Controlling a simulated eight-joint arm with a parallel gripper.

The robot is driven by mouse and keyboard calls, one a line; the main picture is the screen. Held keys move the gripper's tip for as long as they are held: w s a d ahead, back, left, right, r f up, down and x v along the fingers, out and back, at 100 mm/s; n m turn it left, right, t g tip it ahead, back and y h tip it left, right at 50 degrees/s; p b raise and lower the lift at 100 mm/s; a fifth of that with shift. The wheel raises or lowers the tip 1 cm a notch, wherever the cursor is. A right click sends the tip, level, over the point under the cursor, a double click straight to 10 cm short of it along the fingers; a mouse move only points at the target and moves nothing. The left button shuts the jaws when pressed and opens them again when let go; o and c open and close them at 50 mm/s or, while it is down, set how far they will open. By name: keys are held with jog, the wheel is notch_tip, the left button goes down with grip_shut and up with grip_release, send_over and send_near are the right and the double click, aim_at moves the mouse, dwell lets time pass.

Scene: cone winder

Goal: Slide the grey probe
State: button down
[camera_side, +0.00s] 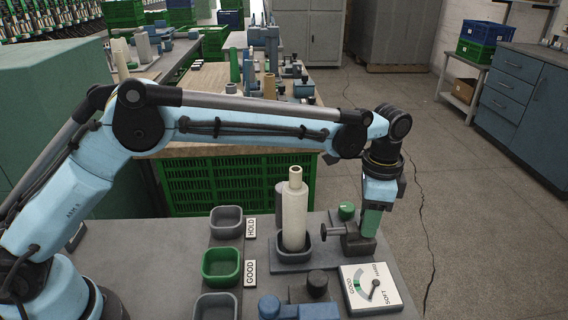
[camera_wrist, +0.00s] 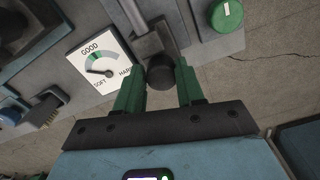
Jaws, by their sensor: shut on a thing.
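The grey probe (camera_side: 337,231) lies level on its block, with a round disc at its left end facing the cream yarn package (camera_side: 294,215). A small gap shows between disc and yarn. The package stands upright in a dark cup. My gripper (camera_side: 368,228) points down at the probe's block, its tips partly hidden. In the wrist view my gripper (camera_wrist: 159,80) has its green fingers on either side of the probe's dark knob (camera_wrist: 160,76), shut on it. The grey rod of the probe (camera_wrist: 148,44) runs away above the knob. A dial (camera_side: 370,290) marked GOOD, SOFT and HARD lies in front.
A green knob (camera_side: 347,210) stands just behind the probe. Green GOOD (camera_side: 221,281) and grey HOLD (camera_side: 227,235) trays sit to the left. Open floor lies right of the bench.

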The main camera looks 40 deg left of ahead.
jog(key=shift+w+a, duration=0.1)
jog(key=shift+w, duration=0.2)
jog(key=c, duration=0.8)
grip_release()
jog(key=shift+s, duration=0.1)
jog(key=shift+o, duration=0.2)
notch_tip(320, 180, up, 12)
